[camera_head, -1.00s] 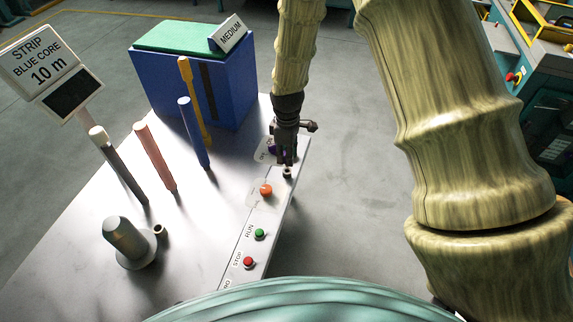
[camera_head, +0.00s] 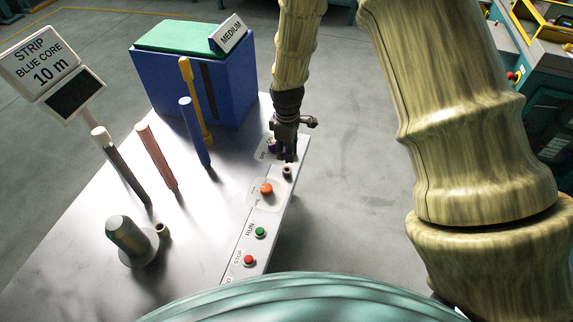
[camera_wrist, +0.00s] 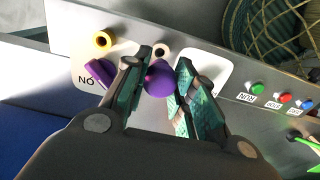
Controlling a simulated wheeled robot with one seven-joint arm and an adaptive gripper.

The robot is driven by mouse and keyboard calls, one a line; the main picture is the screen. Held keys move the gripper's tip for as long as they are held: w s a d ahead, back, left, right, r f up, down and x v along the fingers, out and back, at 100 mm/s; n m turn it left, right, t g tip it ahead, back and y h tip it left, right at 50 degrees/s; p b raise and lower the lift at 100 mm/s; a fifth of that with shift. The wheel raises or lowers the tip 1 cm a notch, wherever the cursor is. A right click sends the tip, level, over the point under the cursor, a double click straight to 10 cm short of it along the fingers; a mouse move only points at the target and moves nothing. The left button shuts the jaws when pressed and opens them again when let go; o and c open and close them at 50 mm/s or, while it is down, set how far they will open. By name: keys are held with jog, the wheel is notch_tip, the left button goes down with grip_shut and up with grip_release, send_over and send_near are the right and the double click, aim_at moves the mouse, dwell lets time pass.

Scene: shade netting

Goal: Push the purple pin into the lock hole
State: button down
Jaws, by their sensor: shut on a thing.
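My gripper (camera_head: 286,158) hangs over the far end of the control strip. In the wrist view my gripper (camera_wrist: 160,88) is shut on the purple pin (camera_wrist: 158,80), whose rounded purple end shows between the fingers. A small pale ring (camera_wrist: 162,49), apparently the lock hole, lies just beyond the pin. In the head view this ring (camera_head: 287,171) stands clear just below the fingertips. The pin is hidden by the fingers there. I cannot tell how its tip lines up with the hole. A separate purple knob (camera_wrist: 98,72) sits on the panel left of the fingers.
The strip also bears an orange button (camera_head: 266,189), a green button (camera_head: 260,232) and a red button (camera_head: 249,260). A yellow ring (camera_wrist: 103,40) is near the purple knob. A blue box (camera_head: 195,85) and upright rods stand left of my arm.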

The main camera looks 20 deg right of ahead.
jog(key=shift+r+p, duration=1.2)
jog(key=shift+r, duration=0.55)
jog(key=shift+f, duration=0.1)
